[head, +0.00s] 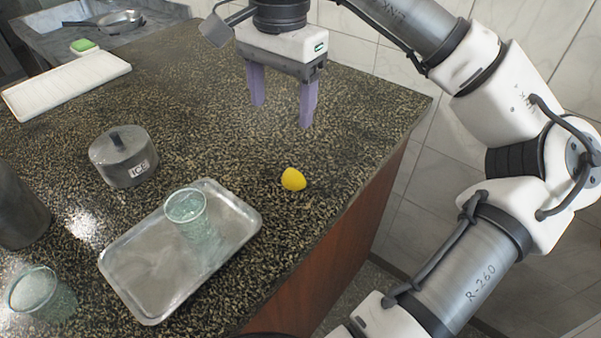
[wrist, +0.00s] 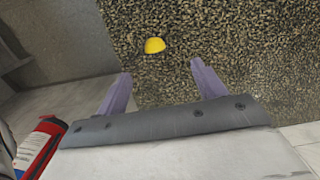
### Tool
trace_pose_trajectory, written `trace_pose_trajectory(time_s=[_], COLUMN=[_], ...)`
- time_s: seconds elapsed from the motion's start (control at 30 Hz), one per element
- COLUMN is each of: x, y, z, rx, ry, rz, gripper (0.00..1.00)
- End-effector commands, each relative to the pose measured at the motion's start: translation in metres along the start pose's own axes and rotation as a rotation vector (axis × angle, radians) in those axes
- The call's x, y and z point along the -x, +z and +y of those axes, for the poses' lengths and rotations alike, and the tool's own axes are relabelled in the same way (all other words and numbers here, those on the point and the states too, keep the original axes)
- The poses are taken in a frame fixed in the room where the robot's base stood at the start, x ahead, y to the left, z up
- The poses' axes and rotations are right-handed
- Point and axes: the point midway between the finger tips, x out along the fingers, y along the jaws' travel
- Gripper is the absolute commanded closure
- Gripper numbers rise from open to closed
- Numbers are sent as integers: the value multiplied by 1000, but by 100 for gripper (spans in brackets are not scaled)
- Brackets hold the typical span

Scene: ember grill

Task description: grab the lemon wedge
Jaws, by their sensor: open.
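The lemon wedge (head: 293,179) is a small yellow piece lying on the dark speckled counter, near its right edge in the head view. It also shows in the wrist view (wrist: 154,45), beyond the fingertips and a little left of the middle of the gap. My gripper (head: 281,115) has two purple fingers spread apart with nothing between them. It hangs above the counter, higher and farther back than the wedge in the head view. Both fingers also show in the wrist view (wrist: 160,68), clear of the wedge.
A metal tray (head: 140,302) holding a glass (head: 186,213) lies left of the wedge. A lidded ICE tin (head: 123,158), another glass (head: 40,294) and a white board (head: 66,84) are farther left. The counter (head: 215,130) around the wedge is bare. A red object (wrist: 38,146) shows in the wrist view.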

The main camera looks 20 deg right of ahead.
Motion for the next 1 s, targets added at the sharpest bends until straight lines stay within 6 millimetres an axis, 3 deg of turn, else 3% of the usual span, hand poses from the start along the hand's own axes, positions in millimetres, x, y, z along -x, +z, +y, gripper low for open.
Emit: trace_pose_trajectory(time_s=[0.17,0.53,0.87,1.0], x=[-16,-79,-104,-124], y=[-18,-18,-17,-15], z=[12,13,14,15], rx=[-16,-16,-15,-15], ry=[27,26,26,26], rz=[22,19,20,18], gripper=[30,30,30,30])
